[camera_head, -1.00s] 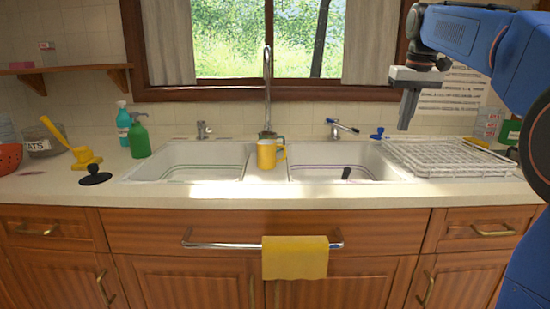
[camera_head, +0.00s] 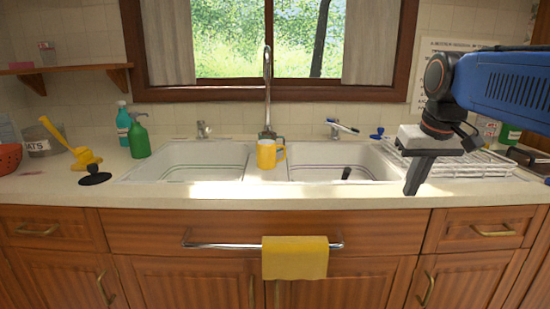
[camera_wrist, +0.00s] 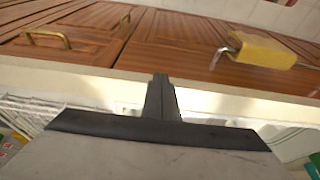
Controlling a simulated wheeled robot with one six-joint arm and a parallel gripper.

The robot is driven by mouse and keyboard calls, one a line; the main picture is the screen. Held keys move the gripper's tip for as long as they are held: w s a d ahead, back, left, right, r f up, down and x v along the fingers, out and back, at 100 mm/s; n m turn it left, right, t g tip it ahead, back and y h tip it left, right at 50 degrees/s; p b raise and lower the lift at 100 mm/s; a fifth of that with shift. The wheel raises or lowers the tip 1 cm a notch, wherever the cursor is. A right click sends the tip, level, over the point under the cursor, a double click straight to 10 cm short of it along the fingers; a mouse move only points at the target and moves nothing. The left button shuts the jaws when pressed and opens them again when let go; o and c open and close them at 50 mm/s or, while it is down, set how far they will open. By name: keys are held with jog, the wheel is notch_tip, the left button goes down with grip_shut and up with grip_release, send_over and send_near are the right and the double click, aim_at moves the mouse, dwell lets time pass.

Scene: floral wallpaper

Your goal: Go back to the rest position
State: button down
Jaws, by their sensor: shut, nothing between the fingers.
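My gripper (camera_head: 414,178) is on the right in the head view, pointing down in front of the dish rack and the right end of the sink. Its fingers are together with nothing between them. In the wrist view the closed fingers (camera_wrist: 162,98) stick up in the middle, with the counter edge and cabinet doors beyond. My blue arm comes in from the right and hides part of the wall sheet and rack.
A wire dish rack (camera_head: 480,165) lies behind my gripper. A yellow mug (camera_head: 266,154) stands on the divider of the double sink (camera_head: 205,155). A yellow cloth (camera_head: 295,258) hangs on the towel bar (camera_head: 215,245). Green (camera_head: 139,138) and teal (camera_head: 123,125) bottles stand at left.

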jog(key=s+a+f+t, duration=0.1)
jog(key=s+a+f, duration=0.1)
jog(key=s+f, duration=1.6)
notch_tip(320, 180, down, 3)
jog(key=shift+s+a+r, duration=0.15)
jog(key=shift+a, duration=0.1)
